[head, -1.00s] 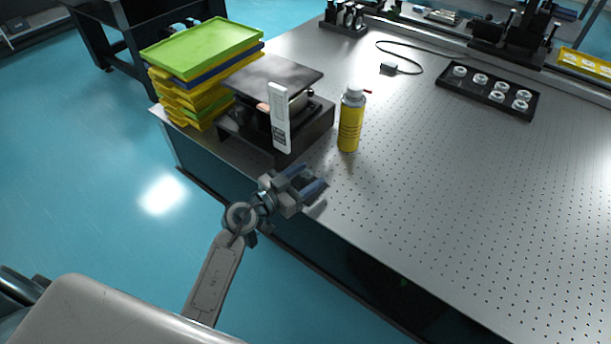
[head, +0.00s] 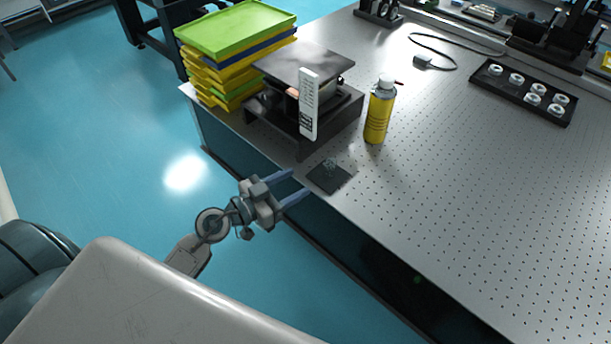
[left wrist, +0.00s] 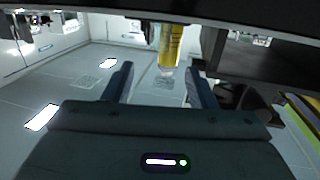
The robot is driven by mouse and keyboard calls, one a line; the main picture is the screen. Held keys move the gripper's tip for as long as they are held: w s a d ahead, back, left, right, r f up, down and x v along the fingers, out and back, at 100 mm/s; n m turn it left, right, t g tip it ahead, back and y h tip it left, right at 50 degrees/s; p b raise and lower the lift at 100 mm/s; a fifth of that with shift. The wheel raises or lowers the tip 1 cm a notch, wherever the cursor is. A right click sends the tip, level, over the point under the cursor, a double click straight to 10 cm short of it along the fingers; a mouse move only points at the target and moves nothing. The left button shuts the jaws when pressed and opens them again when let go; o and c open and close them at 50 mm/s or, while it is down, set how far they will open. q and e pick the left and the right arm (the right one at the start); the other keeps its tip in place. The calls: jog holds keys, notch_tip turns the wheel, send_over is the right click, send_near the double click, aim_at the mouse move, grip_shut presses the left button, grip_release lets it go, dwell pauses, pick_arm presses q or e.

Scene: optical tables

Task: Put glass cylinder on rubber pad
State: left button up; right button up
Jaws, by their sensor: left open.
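The rubber pad (head: 343,184) is a dark square lying near the table's front edge, in front of the black stand. A small clear object, which looks like the glass cylinder (head: 331,166), stands on the pad towards its far side. My left gripper (head: 301,181) is open and empty, left of the pad at the table edge, with its fingers pointing towards the pad and apart from the cylinder. In the left wrist view its two fingers (left wrist: 159,80) are spread. The cylinder is too faint to make out there. My right gripper is not in view.
A yellow spray can (head: 379,112) stands behind the pad. The black stand (head: 330,128) with a white label (head: 308,104) is close by. Stacked trays (head: 236,36) are at the left. A black rack with white rings (head: 488,88) lies farther right.

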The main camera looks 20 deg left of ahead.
pick_arm(q)
jog(key=s+a+f+n+g+y, duration=0.1)
jog(key=s+a+f+n+y, duration=0.2)
jog(key=f, duration=0.8)
jog(key=s+a+f+n+g+y, duration=0.1)
jog(key=a+f+y, duration=0.3)
jog(key=f, duration=0.7)
jog(key=s+a+f+n+g+y, duration=0.15)
jog(key=a+f, duration=0.45)
jog(key=f, duration=0.6)
jog(key=s+f+n+g+y, duration=0.15)
jog(key=s+f+g, duration=0.25)
jog(key=s+f, duration=0.85)
jog(key=s+d+f+g, duration=0.2)
jog(key=s+f, duration=0.3)
jog(key=s, duration=0.4)
jog(key=s+d+f+m+g, duration=0.1)
jog(key=s+f+g, duration=0.3)
jog(key=s, duration=0.5)
jog(key=shift+d+f, duration=0.7)
jog(key=shift+f, duration=0.1)
